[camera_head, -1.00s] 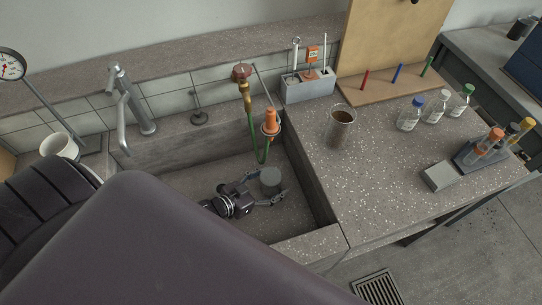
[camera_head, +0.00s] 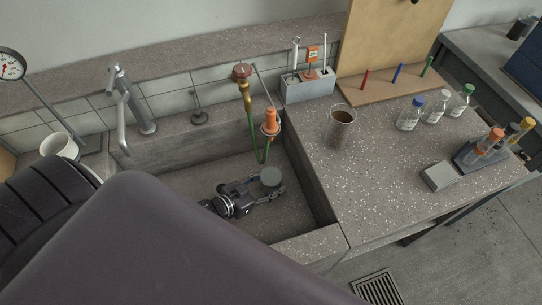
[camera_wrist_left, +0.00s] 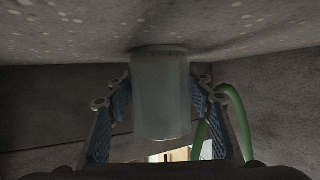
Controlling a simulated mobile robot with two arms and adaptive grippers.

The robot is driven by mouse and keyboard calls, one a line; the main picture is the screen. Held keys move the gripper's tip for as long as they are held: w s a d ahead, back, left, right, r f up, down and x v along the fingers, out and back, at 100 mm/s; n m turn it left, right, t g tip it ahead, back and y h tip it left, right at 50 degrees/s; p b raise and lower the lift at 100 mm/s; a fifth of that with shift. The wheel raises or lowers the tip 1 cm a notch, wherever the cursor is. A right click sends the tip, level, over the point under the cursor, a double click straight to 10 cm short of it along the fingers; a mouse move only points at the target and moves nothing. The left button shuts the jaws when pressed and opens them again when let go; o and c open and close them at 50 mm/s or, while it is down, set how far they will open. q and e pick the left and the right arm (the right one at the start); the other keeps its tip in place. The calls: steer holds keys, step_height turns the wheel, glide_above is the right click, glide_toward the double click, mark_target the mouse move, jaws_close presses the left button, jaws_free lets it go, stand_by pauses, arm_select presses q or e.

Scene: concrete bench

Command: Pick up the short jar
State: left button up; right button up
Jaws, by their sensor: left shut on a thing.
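The short jar (camera_head: 271,176) is a squat grey-green cylinder in the sink basin. From the head view its round top faces up. My left gripper (camera_head: 268,187) reaches into the basin with its fingers closed on the jar's sides. In the left wrist view the jar (camera_wrist_left: 161,95) stands between the two blue-padded fingers (camera_wrist_left: 160,108), its far end close to or touching the speckled grey surface; I cannot tell which. My right gripper is not in view.
The sink basin (camera_head: 200,190) has stone walls close around my gripper. A green hose (camera_head: 254,140) hangs from a brass tap just behind the jar; it also shows beside the right finger in the wrist view.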

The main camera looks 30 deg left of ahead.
arm_select(q)
steer(key=shift+r, duration=0.25)
